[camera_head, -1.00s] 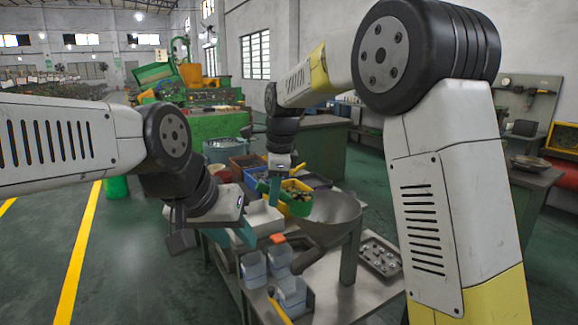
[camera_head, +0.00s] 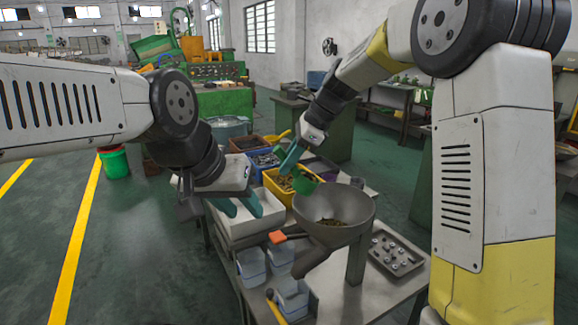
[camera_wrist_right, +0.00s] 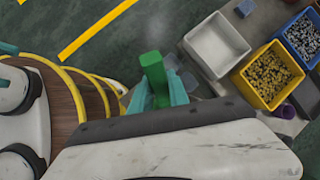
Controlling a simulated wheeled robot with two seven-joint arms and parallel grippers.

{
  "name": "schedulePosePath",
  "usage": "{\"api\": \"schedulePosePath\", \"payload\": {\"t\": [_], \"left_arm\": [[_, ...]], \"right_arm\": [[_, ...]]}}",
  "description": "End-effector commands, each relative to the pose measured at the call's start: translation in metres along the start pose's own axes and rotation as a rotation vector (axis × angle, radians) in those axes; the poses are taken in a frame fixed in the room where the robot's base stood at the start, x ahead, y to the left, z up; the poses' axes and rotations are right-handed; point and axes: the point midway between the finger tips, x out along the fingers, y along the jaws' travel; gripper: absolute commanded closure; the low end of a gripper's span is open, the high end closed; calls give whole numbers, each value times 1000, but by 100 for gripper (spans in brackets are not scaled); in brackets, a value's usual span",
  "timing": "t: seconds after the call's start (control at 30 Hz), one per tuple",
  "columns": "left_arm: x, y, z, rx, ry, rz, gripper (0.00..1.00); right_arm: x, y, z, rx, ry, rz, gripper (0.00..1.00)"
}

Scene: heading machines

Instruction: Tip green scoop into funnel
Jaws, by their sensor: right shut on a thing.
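The green scoop (camera_head: 304,184) is in my right gripper (camera_head: 292,162), at the funnel's upper left rim in the head view. It looks tilted, and I cannot see its inside. In the right wrist view, the scoop's green handle (camera_wrist_right: 154,72) stands between the teal fingers of the right gripper (camera_wrist_right: 158,94), which is shut on it. The grey funnel (camera_head: 322,204) is a wide bowl with a pile of small brownish parts inside. My left gripper (camera_head: 238,206) has its two teal fingers apart, empty, over the white bin (camera_head: 256,228).
A yellow bin (camera_head: 272,187) of small parts stands behind the funnel, with a blue bin (camera_head: 254,155) beyond. A tray (camera_head: 412,262) lies right of the funnel. Clear plastic cups (camera_head: 292,296) and an orange-headed tool (camera_head: 277,237) are in front. Green floor is free at left.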

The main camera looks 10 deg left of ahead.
Motion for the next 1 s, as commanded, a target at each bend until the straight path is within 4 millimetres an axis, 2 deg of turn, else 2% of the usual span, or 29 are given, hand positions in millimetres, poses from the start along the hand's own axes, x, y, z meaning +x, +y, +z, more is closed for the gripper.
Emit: {"api": "schedulePosePath", "payload": {"t": [0.2, 0.5, 0.8, 1.0], "left_arm": [[0, 0, 0, 0, 0, 0, 64], [0, 0, 0, 0, 0, 0, 64], [0, 0, 0, 0, 0, 0, 64], [0, 0, 0, 0, 0, 0, 64]], "right_arm": [[-21, -6, -14, 60, -258, 19, 100], [-39, -12, -39, 128, -593, 47, 100], [-48, -15, -65, 176, -862, 69, 100], [-49, -16, -74, 191, -951, 78, 100]]}}
